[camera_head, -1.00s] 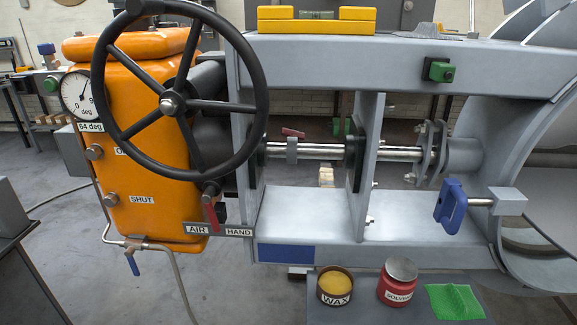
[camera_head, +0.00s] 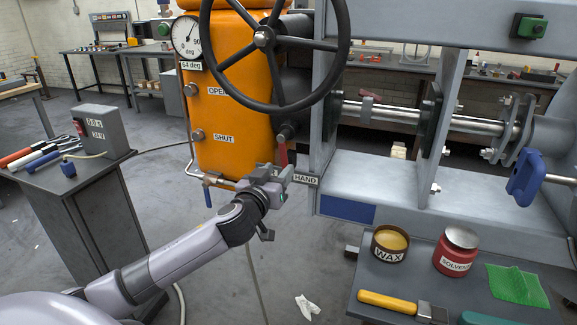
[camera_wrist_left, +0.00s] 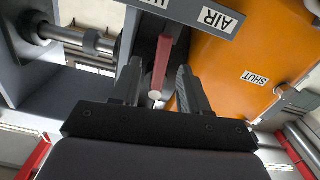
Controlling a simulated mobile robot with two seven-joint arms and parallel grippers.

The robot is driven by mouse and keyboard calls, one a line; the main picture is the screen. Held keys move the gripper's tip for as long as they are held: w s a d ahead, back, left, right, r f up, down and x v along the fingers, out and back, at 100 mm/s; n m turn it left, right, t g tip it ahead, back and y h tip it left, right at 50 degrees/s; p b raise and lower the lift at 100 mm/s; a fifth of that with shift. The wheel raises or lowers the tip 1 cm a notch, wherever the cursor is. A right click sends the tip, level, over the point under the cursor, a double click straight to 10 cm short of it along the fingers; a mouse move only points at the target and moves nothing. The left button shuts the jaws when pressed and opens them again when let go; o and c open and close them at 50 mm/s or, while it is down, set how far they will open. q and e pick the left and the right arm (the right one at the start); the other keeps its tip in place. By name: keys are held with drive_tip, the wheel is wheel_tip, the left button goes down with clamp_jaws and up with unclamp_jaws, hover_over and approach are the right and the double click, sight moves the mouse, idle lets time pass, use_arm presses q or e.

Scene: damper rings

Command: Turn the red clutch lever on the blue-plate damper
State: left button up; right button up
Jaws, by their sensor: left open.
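The red clutch lever (camera_head: 283,153) hangs below the black handwheel (camera_head: 263,38), beside the orange gearbox (camera_head: 232,105) of the damper. The blue plate (camera_head: 347,209) is on this damper's grey frame. My left gripper (camera_head: 282,184) is at the lever's lower end, by the AIR/HAND label (camera_head: 305,179), whose AIR part is hidden. In the left wrist view the open fingers (camera_wrist_left: 159,78) stand either side of the red lever (camera_wrist_left: 162,62), with visible gaps; whether it is fully between them in depth I cannot tell. My right gripper is not in view.
A wax tin (camera_head: 389,243), a solvent can (camera_head: 456,250) and a green cloth (camera_head: 517,284) are on the low bench at right. A dark cabinet (camera_head: 85,185) with tools stands left. A pipe with a blue-handled valve (camera_head: 207,195) runs beside the gearbox.

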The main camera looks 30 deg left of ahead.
sight(283, 159)
use_arm(q)
drive_tip(key=shift+w+a+r, duration=0.15)
drive_tip(key=shift+a+r, duration=0.1)
drive_tip(key=shift+r, duration=0.2)
drive_tip(key=shift+w, duration=0.2)
drive_tip(key=shift+p+x, duration=0.3)
drive_tip(key=shift+x, duration=3.05)
clamp_jaws()
